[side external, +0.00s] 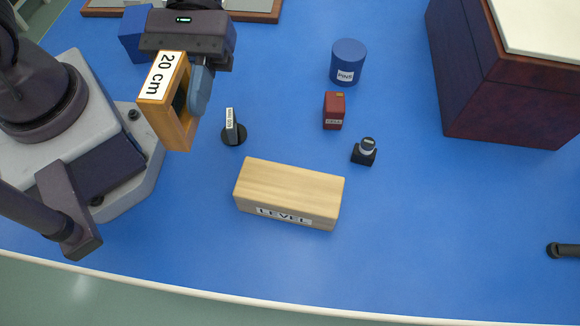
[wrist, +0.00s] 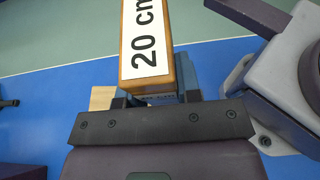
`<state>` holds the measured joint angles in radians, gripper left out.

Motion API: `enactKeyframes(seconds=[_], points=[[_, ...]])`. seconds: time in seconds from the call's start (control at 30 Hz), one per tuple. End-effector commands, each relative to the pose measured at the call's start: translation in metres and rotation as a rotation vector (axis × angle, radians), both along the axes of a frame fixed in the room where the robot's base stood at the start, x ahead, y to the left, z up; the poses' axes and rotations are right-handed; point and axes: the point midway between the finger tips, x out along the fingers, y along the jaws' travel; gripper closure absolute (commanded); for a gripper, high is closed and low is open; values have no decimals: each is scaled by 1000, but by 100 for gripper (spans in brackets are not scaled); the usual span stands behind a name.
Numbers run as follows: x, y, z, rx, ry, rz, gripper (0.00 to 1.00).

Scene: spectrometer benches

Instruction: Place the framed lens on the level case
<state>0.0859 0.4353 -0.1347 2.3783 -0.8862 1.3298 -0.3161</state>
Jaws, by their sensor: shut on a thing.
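The framed lens (side external: 176,122) is an orange wooden frame with a white "20 cm" label. My gripper (side external: 200,85) is shut on it and holds it up at the upper left, near my base. In the wrist view the framed lens (wrist: 160,75) stands out in front of the fingers of my gripper (wrist: 158,98). The level case (side external: 290,192) is a pale wooden block labelled "LEVEL", lying on the blue bench below and to the right of the framed lens, clearly apart from it. A small pale piece of it (wrist: 102,98) shows in the wrist view, mostly hidden behind the frame and gripper.
A dark round-based labelled piece (side external: 234,132) stands between the lens and the case. A red box (side external: 333,111), a blue cylinder (side external: 348,62) and a small black-based piece (side external: 365,151) stand beyond the case. A large dark red chest (side external: 495,90) is upper right. The case top is bare.

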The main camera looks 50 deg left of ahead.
Motion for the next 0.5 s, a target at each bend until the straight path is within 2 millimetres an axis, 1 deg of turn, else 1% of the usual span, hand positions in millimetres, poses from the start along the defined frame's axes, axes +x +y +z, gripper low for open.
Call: enactKeyframes(seconds=[0.03,0.3,0.4,0.5], points=[[7,-9,-6,0,2,-6,94],[52,-58,-36,-1,2,-5,94],[62,-70,-57,1,5,-3,94],[72,-80,-73,1,3,-4,94]])
